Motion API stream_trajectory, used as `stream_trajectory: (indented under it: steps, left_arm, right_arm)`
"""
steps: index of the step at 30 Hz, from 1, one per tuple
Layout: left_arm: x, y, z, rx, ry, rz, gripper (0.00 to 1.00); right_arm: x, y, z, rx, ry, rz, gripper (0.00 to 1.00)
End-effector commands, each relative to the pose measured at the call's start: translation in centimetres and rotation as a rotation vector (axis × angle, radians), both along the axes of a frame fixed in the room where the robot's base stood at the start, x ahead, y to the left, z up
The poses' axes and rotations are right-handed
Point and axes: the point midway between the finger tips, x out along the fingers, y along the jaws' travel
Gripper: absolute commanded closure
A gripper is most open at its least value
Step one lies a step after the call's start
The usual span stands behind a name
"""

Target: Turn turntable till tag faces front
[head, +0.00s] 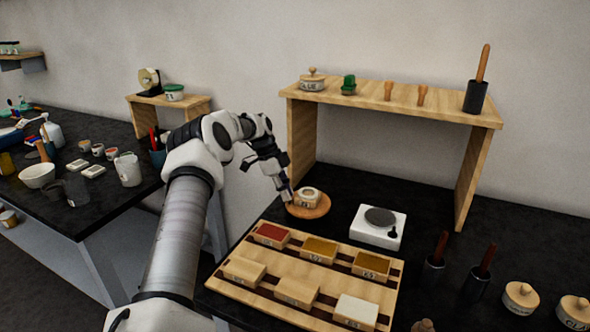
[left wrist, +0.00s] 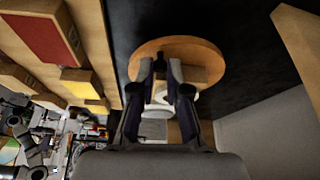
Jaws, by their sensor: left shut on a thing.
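The turntable is a round wooden disc (head: 318,211) on the black bench, also seen in the left wrist view (left wrist: 205,49). A pale wooden block with a white round top (head: 307,197) sits on it. Small dark marks show on the block's near side, too small to read as the tag. My left gripper (head: 288,193) reaches down to the disc's left side. In the left wrist view its fingers (left wrist: 165,72) are close together over the disc, shut on a small dark part there, mostly hidden by the fingertips. My right gripper is not in view.
A white scale (head: 365,236) stands right of the turntable. A wooden tray (head: 244,287) with several coloured blocks lies in front. A wooden shelf (head: 440,108) stands behind, its left leg close to the turntable. Dark holders and lidded pots stand at the right.

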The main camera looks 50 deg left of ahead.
Motion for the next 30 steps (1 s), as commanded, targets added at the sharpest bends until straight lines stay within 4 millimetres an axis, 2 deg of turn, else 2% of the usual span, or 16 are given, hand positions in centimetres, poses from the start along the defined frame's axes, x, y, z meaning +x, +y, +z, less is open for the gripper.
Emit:
stream_trajectory:
  steps: [7,21,22,24,30]
  left_arm:
    - [-0.95,0.74,-0.27,-0.001,0.004,-0.03,1.0]
    - [-1.08,0.88,-0.25,-0.001,0.003,-0.036,1.0]
    - [-1.08,0.87,-0.24,-0.001,0.003,-0.036,0.82]
    - [-1.07,0.88,-0.22,-0.001,0.003,-0.036,0.59]
    - [-1.03,0.9,-0.1,0.0,0.001,-0.035,0.59]
  right_arm:
    - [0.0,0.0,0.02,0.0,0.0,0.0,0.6]
    - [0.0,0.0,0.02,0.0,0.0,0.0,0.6]
    - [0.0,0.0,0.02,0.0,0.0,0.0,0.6]
    - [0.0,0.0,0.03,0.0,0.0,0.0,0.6]
    - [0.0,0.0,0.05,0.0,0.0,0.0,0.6]
